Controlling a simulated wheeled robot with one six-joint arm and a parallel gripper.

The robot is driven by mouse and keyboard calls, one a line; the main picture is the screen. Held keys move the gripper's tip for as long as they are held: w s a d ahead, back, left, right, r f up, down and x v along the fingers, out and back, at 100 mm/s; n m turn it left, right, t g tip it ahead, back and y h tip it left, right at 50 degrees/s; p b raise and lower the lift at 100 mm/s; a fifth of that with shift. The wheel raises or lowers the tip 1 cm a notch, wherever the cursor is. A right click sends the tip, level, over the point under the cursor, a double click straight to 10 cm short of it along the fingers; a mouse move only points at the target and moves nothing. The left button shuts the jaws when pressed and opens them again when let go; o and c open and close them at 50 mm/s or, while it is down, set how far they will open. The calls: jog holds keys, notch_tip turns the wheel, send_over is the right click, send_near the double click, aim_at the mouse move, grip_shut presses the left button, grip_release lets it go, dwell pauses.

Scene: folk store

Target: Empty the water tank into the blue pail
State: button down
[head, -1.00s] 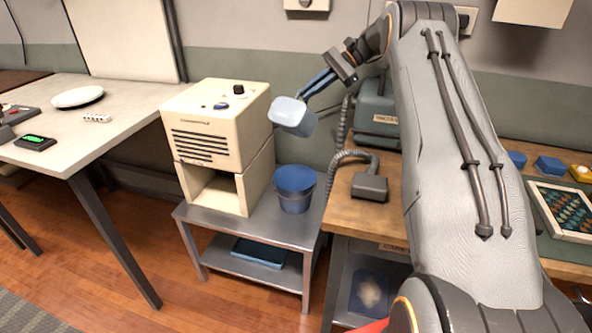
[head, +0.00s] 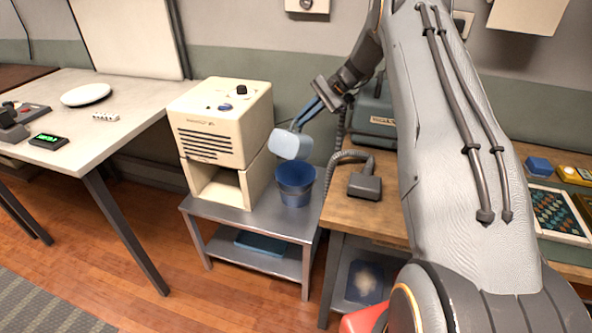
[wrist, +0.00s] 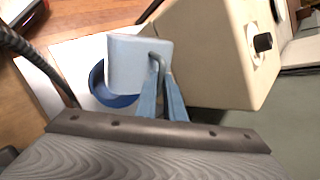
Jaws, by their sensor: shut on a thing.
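My gripper (head: 304,116) is shut on the handle of the water tank (head: 291,144), a pale blue box. The tank is in the air above the blue pail, to the right of the cream machine, and looks tilted in the head view. In the wrist view the tank (wrist: 138,64) hangs beyond my gripper (wrist: 161,84) and covers part of the pail (wrist: 97,86). The blue pail (head: 295,190) stands upright on the metal stand. The inside of the tank is hidden.
The cream machine (head: 222,125) with an empty lower bay stands on the metal stand (head: 262,222), left of the pail. A hose with a dark nozzle (head: 364,186) lies on the wooden bench at right. A pale table (head: 95,135) stands at left.

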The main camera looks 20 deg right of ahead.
aim_at(283, 147)
jog(key=s+a+f+h+p, duration=0.1)
jog(key=f+p, duration=0.1)
jog(key=s+a+f+n+t+h+p, duration=0.1)
jog(key=a+p, duration=0.1)
jog(key=s+a+f+t+h+p, duration=0.1)
jog(key=f, duration=0.1)
jog(key=shift+s+a+f+p, duration=0.25)
jog(key=shift+a+f+p, duration=0.1)
jog(key=shift+a+p, duration=0.05)
jog(key=shift+s+a+f+n+t+h, duration=0.3)
jog(key=shift+a+h, duration=0.1)
jog(key=shift+a, duration=0.1)
jog(key=b, duration=0.1)
jog(key=a+b, duration=0.1)
jog(key=b, duration=0.1)
jog(key=shift+s+f+t+h, duration=0.25)
jog(key=shift+s+t+h, duration=0.05)
jog(key=b, duration=0.3)
jog(key=s+a+h+b, duration=0.1)
jog(key=b, duration=0.3)
jog(key=shift+s+a+r+n+t, duration=0.1)
jog(key=shift+a+r+n+t, duration=0.15)
jog(key=shift+r+n+t, duration=0.15)
jog(key=shift+a+b, duration=0.1)
jog(key=shift+b, duration=0.35)
jog(key=shift+s+a+b, duration=0.1)
jog(key=shift+b, duration=0.3)
jog(key=shift+s+a+f+h+b, duration=0.2)
jog(key=shift+a+h+b, duration=0.1)
jog(key=shift+b, duration=0.85)
